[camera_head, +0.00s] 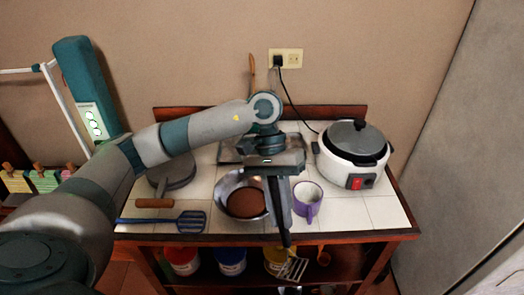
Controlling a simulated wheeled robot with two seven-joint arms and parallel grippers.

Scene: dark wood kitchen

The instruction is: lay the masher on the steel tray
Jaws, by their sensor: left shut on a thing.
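My left gripper (279,205) reaches over the table from the left and points down, shut on the dark handle of the masher. The masher hangs down past the table's front edge, and its slotted metal head (292,268) shows low in the view, in front of the lower shelf. The gripper hides the upper part of the handle. The steel tray (229,152) lies at the back of the tiled top, behind my gripper, which hides part of it. My right gripper is not in view.
A steel bowl (229,185) with brown contents and a purple mug (308,205) stand beside the gripper. A white cooker (343,168) stands at the right. A lidded pan (177,172) and blue spatula (190,221) lie left. Front-right tiles (372,212) are clear.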

